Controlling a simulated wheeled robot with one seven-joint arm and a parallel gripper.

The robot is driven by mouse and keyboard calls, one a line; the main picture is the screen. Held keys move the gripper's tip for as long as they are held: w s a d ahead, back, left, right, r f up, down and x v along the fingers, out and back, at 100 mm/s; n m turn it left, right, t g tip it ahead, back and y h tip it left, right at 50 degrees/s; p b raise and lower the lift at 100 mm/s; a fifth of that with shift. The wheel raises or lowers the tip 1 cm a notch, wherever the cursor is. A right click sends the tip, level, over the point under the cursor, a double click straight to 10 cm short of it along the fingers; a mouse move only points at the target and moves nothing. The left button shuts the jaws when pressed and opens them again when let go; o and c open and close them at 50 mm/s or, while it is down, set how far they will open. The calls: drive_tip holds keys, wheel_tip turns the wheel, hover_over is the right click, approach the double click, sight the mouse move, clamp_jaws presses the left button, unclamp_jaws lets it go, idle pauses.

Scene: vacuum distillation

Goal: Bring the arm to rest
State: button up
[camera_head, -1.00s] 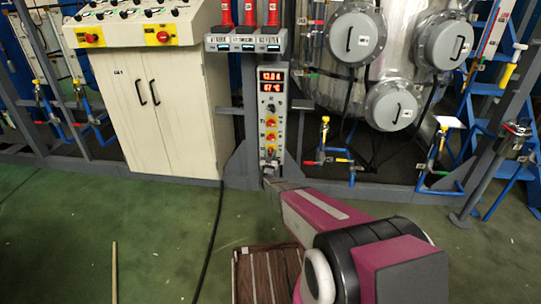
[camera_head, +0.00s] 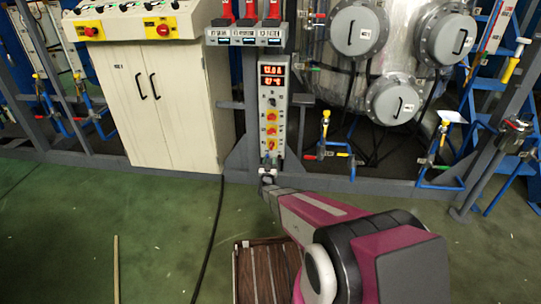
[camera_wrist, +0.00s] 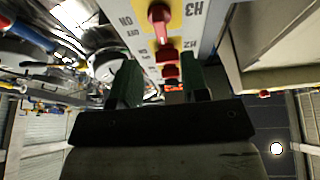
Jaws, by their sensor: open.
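My arm (camera_head: 320,220) reaches forward from the lower right, low over the green floor. My gripper (camera_head: 267,180) is at the foot of the narrow grey control panel (camera_head: 261,113). In the wrist view, the two dark green fingers of my gripper (camera_wrist: 160,82) stand apart with a clear gap and hold nothing. Red knobs on yellow plates show beyond and between the fingers; the nearest knob (camera_wrist: 159,14) is by the label H3. The fingers look apart from the knobs, though the exact distance cannot be told.
A cream cabinet (camera_head: 165,105) with switches on top stands left of the panel. A steel vessel (camera_head: 400,60) with round grey hatches and blue pipework are to the right. A brown slatted box (camera_head: 262,272) lies beside my arm, and a black cable (camera_head: 213,240) crosses the open floor.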

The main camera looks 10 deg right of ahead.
drive_tip(key=shift+v, duration=0.95)
drive_tip(key=s+d+r+n+g+y, duration=0.1)
drive_tip(key=s+r+g+y, duration=0.1)
drive_tip(key=s+r+g, duration=0.2)
drive_tip(key=s+d+r+n+g+y, duration=0.1)
drive_tip(key=s+r+g, duration=0.4)
drive_tip(key=s+g, duration=0.5)
drive_tip(key=s+d+r+g+y, duration=0.2)
drive_tip(key=s+r+g, duration=0.3)
drive_tip(key=s, duration=1.3)
drive_tip(key=shift+s+d+r+n+g+y, duration=0.25)
drive_tip(key=shift+d+n+g+y, duration=0.2)
drive_tip(key=shift+g, duration=0.75)
